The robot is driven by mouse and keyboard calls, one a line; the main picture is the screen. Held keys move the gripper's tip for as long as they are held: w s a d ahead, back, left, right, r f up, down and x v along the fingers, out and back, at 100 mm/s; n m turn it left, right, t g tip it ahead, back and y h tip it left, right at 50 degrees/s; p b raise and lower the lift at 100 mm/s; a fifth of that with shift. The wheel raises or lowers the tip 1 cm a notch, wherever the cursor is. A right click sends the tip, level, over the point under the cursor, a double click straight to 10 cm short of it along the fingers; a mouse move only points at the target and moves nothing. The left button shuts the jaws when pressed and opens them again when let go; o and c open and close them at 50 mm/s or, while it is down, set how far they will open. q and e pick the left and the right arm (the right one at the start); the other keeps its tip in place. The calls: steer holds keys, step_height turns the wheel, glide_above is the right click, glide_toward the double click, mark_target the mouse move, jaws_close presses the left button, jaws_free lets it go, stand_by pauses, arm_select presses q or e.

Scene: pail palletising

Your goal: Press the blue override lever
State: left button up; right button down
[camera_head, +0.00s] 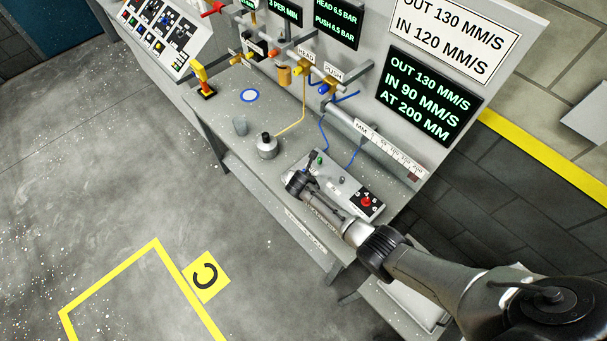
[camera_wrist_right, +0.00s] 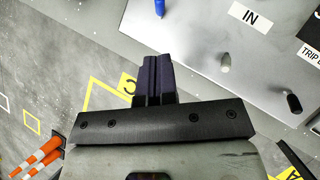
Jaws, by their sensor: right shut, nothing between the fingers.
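A blue lever (camera_wrist_right: 159,8) stands up at the top edge of the right wrist view, only partly in frame, on a grey control box (camera_wrist_right: 190,30). My right gripper (camera_wrist_right: 154,68) is shut and empty, its dark fingers together, pointing towards the blue lever with a gap between. In the head view the right gripper (camera_head: 296,183) is at the near left side of the control box (camera_head: 330,170). I cannot make out the blue lever there; the gripper may cover it. My left gripper is in neither view.
The box also carries a green knob (camera_head: 319,160), a grey peg (camera_wrist_right: 224,62), a black peg (camera_wrist_right: 293,103) and a red knob (camera_head: 367,201). A cylinder (camera_head: 375,140) with a scale lies behind it.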

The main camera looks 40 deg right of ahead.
steer(key=shift+d+p+v, duration=0.2)
steer(key=shift+v, duration=1.1)
steer(key=shift+d+p+v, duration=0.2)
steer(key=shift+d+v, duration=0.05)
steer(key=shift+v, duration=1.05)
steer(key=shift+r, duration=0.15)
